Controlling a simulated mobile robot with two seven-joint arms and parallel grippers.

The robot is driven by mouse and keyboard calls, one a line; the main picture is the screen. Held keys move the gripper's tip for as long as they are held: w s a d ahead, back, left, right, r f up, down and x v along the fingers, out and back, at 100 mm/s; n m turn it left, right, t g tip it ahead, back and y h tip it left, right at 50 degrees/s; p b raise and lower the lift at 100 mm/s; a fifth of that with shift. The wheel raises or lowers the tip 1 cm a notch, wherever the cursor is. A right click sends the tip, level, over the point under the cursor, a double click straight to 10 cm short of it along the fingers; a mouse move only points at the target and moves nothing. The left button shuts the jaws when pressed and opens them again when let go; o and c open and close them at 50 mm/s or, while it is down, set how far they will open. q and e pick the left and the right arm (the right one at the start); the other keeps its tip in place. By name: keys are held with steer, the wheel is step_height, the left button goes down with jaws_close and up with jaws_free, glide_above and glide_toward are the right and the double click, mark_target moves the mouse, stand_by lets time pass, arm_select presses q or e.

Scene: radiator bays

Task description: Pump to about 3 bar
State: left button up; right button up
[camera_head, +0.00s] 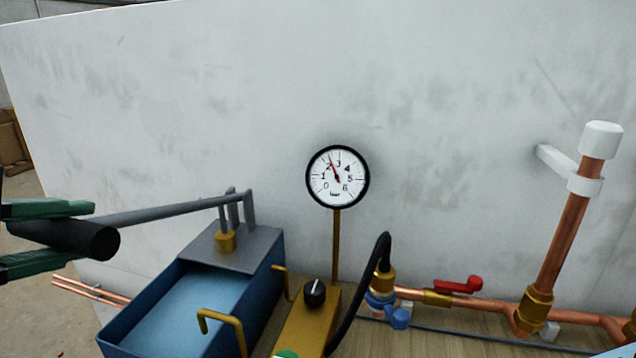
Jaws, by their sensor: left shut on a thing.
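The pressure gauge (337,177) stands on a brass stem against the white wall. Its red needle points up and slightly left, between 2 and 3. The test pump has a blue water tank (190,308) and a grey lever (165,211), which slopes slightly down to the left from its pivot. My left gripper (84,238), with green fingers, is shut on the lever's black grip (70,238), one finger above and one below. The brass pump block (308,325) carries a black knob (314,293). My right gripper is not in view.
A black hose (355,300) runs from the block to a brass fitting with a blue tap (398,317). Copper pipe with a red lever valve (458,284) continues right to a capped upright pipe (569,215). Loose copper pipes (90,290) lie left of the tank.

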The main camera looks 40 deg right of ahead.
arm_select(q)
steer(key=shift+s+a+f+b, duration=0.15)
steer(key=shift+s+f+b, duration=0.05)
steer(key=shift+f+b, duration=0.7)
steer(key=shift+s+a+f+t+h+b, duration=0.25)
steer(key=shift+f+b, duration=0.55)
steer(key=shift+b, duration=0.4)
steer(key=shift+s+a+f+t+h+b, duration=0.15)
steer(key=shift+f+h+b, duration=0.2)
steer(key=shift+f+b, duration=0.65)
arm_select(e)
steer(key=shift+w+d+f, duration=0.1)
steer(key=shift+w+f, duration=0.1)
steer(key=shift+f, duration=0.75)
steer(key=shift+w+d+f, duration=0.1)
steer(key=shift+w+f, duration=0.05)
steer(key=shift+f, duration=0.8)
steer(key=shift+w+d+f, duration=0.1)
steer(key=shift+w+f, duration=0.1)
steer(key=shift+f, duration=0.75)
arm_select(q)
steer(key=shift+w+r, duration=0.1)
steer(key=shift+r, duration=0.1)
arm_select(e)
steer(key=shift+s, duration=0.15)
